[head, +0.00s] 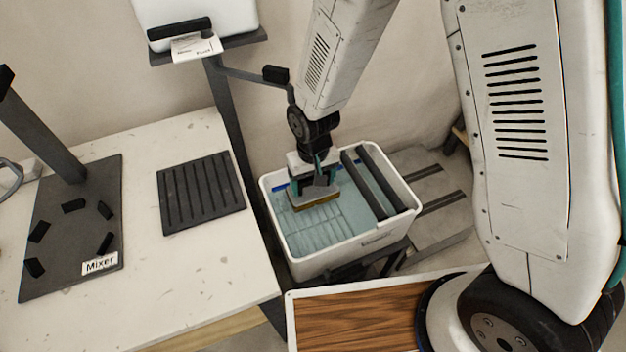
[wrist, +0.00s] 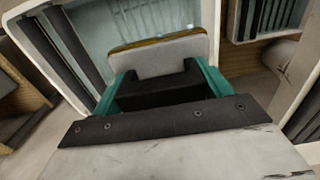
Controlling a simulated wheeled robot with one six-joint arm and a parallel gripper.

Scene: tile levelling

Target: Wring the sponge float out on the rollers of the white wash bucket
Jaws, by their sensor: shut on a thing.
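The white wash bucket (head: 378,243) stands right of the worktable and holds bluish water. Two dark rollers (head: 372,181) span its right part; they show at the left in the wrist view (wrist: 75,45). My gripper (head: 318,184) points down over the left part of the bucket. It is shut on the sponge float (head: 316,203), which has a grey back and a yellow-brown sponge face. The float also shows between the green fingers in the wrist view (wrist: 160,56). It is left of the rollers, apart from them. I cannot tell whether the sponge touches the water.
A pale worktable (head: 150,290) at the left bears a ribbed black mat (head: 200,191) and a dark stand base labelled Mixer (head: 75,225). A dark post with a shelf (head: 225,95) rises close to the bucket's left. A wood-topped surface (head: 355,318) lies in front.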

